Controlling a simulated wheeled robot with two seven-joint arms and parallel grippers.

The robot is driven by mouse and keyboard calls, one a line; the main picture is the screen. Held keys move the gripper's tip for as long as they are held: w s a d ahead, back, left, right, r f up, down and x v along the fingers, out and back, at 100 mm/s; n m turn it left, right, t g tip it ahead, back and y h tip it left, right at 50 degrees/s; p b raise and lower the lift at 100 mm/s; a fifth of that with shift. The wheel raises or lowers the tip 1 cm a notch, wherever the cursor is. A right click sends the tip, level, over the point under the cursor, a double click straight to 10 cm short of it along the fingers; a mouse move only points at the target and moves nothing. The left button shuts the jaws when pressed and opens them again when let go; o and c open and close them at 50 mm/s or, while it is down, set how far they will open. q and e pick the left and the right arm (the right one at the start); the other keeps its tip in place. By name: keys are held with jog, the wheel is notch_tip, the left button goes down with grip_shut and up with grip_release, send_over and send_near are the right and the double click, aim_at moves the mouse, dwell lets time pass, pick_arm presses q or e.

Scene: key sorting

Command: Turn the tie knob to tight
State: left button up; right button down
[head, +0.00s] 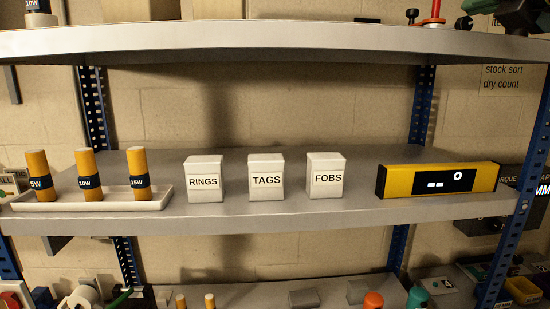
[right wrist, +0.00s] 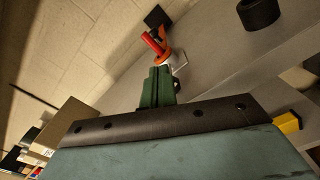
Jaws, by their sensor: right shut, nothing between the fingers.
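The right wrist view shows a red handle with an orange collar (right wrist: 157,47) just beyond my fingertips. I cannot tell whether this is the tie knob, and no "tight" mark is readable. My right gripper (head: 468,6) is partly in view at the top right, to the right of the red piece. Its green fingers (right wrist: 159,74) are shut and empty, seemingly apart from the handle. My left gripper is not in view.
The top shelf edge (head: 270,38) runs across the head view. Below it stand white boxes marked RINGS (head: 204,169), TAGS (head: 266,166) and FOBS (head: 326,165), a yellow display unit (head: 402,182) and a white tray (head: 109,206) with orange cylinders. A black cylinder (right wrist: 259,13) stands near the handle.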

jog(key=shift+f+b, duration=0.3)
dwell(0.5)
jog(key=shift+d+f+b, duration=0.2)
jog(key=shift+d+b, duration=0.05)
jog(key=shift+b, duration=0.15)
jog(key=shift+d, duration=0.2)
jog(key=shift+d+r, duration=0.15)
jog(key=shift+r, duration=0.25)
jog(key=s+b, duration=0.2)
jog(key=s, duration=0.4)
jog(key=shift+d, duration=0.3)
